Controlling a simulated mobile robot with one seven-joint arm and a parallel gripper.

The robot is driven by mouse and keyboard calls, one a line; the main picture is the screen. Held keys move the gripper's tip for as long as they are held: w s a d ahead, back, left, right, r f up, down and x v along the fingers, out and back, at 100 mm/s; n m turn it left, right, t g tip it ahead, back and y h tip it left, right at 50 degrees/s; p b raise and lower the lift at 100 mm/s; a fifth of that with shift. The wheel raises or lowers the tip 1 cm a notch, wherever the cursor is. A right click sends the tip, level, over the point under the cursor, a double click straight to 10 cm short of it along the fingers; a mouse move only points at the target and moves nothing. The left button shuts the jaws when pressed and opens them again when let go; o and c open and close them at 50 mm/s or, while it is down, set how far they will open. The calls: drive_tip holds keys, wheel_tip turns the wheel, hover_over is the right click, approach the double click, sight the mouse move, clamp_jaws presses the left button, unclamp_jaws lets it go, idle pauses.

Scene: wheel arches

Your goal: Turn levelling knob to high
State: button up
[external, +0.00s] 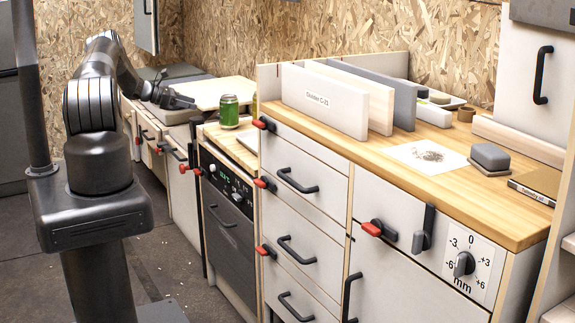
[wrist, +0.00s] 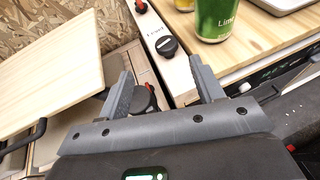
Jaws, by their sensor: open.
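My gripper (wrist: 160,68) is open, with its fingers spread and nothing held. It also shows in the external view (external: 178,101), above the far counter at the left. In the wrist view, a dark round knob (wrist: 167,45) sits on a pale strip just beyond the fingertips, beside small lettering I cannot read surely. Another dark rounded part (wrist: 146,98) shows lower down between the fingers, partly hidden. In the external view, a dial knob (external: 464,263) marked in mm, with 0 at the top, is on the right cabinet front. I cannot tell which one is the levelling knob.
A green can (wrist: 217,20) stands close beyond the right finger; it also shows in the external view (external: 229,111). A pale wooden board (wrist: 50,65) lies left of the gripper. Upright divider panels (external: 325,101) stand on the long counter. Red latches (external: 372,229) project from the cabinet fronts.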

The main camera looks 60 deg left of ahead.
drive_tip(key=shift+s+d+n+y, duration=0.7)
drive_tip(key=shift+d+n+y, duration=1.3)
drive_tip(key=shift+d+y, duration=0.35)
drive_tip(key=x, duration=1.1)
drive_tip(key=shift+s+d+f, duration=0.1)
drive_tip(key=shift+s+f, duration=0.05)
drive_tip(key=shift+f, duration=0.15)
drive_tip(key=c, duration=1)
drive_tip(key=shift+a+m+h, duration=0.2)
drive_tip(key=shift+m+h, duration=0.55)
drive_tip(key=shift+h, duration=0.2)
drive_tip(key=shift+a+m+h, duration=0.25)
drive_tip(key=shift+m+h, duration=0.5)
drive_tip(key=shift+h, duration=0.15)
